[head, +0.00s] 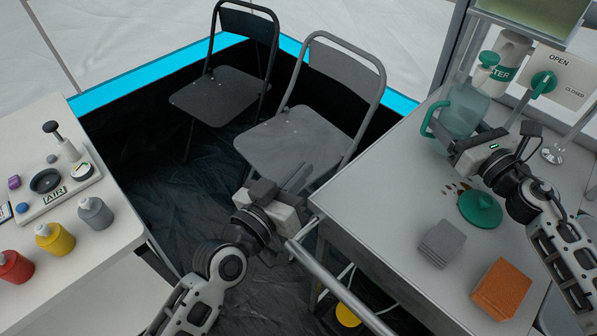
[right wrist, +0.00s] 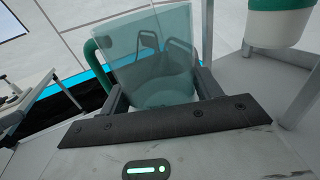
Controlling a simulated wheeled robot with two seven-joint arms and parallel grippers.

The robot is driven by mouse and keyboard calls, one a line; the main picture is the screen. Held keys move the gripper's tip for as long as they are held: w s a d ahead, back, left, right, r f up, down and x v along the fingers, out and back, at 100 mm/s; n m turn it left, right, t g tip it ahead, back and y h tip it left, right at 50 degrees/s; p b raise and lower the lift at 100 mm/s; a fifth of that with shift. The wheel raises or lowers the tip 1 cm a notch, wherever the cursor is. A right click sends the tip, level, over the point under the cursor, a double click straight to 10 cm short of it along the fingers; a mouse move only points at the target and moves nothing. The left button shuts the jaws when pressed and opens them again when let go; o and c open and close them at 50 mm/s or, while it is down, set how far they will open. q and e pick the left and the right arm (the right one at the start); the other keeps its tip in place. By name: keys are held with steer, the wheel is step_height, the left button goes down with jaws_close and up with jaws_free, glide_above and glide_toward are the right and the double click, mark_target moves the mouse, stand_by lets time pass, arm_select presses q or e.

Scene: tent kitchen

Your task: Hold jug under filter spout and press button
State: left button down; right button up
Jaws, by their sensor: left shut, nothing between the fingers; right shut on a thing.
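The jug (head: 464,108) is clear teal with a green handle on its left side, upright at the right table's back edge. My right gripper (head: 466,146) is shut on the jug; in the right wrist view the jug (right wrist: 160,65) stands between the two fingers. I cannot tell whether its base touches the table. The white filter (head: 507,50) with a green band is behind and right of the jug. A green rounded piece (head: 488,60) shows just above the jug. The spout and button are not clearly visible. My left gripper (head: 298,180) is shut and empty, left of the table.
The right table (head: 390,225) holds a green lid (head: 480,208), grey cloth (head: 442,243), orange sponge (head: 501,288) and brown specks. An OPEN/CLOSED panel (head: 570,75) with a green knob is behind. Two folding chairs and a left table with bottles (head: 95,212) stand beyond.

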steer(key=shift+r, duration=0.1)
steer(key=shift+s+a+p, duration=0.15)
steer(key=shift+s+a, duration=0.3)
steer(key=shift+s, duration=0.25)
steer(key=shift+s+a+p, duration=0.1)
steer(key=shift+s+a, duration=0.4)
steer(key=shift+s, duration=0.25)
steer(key=shift+s+a+p, duration=0.15)
steer(key=shift+s+a, duration=0.3)
steer(key=shift+s, duration=0.25)
arm_select(q)
steer(key=shift+r, duration=0.45)
arm_select(e)
steer(key=shift+s+a, duration=0.7)
steer(key=shift+s, duration=0.35)
steer(key=shift+s+a, duration=0.65)
steer(key=shift+s, duration=0.35)
arm_select(q)
steer(key=shift+a, duration=0.1)
